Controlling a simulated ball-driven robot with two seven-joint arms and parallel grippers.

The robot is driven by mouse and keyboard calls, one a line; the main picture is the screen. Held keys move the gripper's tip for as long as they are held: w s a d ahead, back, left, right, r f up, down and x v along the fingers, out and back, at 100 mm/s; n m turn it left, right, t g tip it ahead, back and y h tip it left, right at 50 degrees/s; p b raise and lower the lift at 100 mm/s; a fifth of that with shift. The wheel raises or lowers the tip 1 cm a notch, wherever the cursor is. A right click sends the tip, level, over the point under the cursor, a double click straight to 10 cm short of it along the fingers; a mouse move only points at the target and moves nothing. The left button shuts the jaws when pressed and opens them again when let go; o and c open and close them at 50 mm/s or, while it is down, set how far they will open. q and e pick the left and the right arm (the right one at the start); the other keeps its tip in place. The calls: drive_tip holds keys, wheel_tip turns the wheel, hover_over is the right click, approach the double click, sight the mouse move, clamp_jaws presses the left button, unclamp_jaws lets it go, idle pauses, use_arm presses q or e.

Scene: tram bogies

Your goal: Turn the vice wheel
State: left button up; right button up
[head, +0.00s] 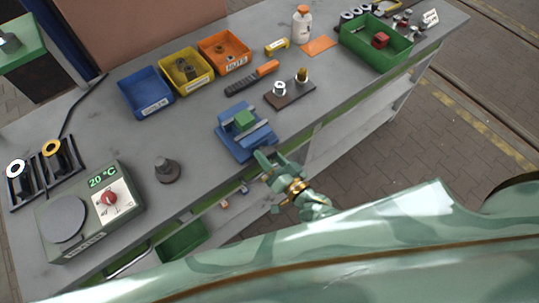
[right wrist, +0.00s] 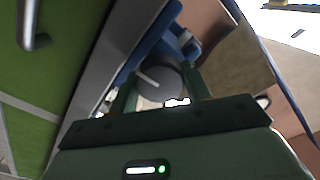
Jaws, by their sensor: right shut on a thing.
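The blue vice (head: 229,142) stands at the front edge of the grey workbench, with a green block (head: 244,119) between its jaws. My right gripper (head: 266,157) reaches it from the front. In the right wrist view, the round grey vice wheel (right wrist: 160,84) with a pale bar across it sits between the two fingers of my right gripper (right wrist: 160,97). The gripper is shut on the wheel. The blue vice body (right wrist: 172,38) shows behind the wheel. In the head view the wheel is hidden by the gripper. My left gripper is not in view.
A dark board (head: 290,93) with two small parts lies behind the vice. Blue (head: 146,92), yellow (head: 186,71) and orange (head: 224,52) bins stand at the back. A heater with a red knob (head: 109,198) and a dark weight (head: 167,170) are to the left.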

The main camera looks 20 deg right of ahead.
drive_tip(key=shift+f, duration=0.15)
idle(0.4)
drive_tip(key=o, duration=1)
drive_tip(key=shift+s, duration=0.1)
drive_tip(key=v, duration=1.6)
drive_tip(key=shift+s, duration=0.1)
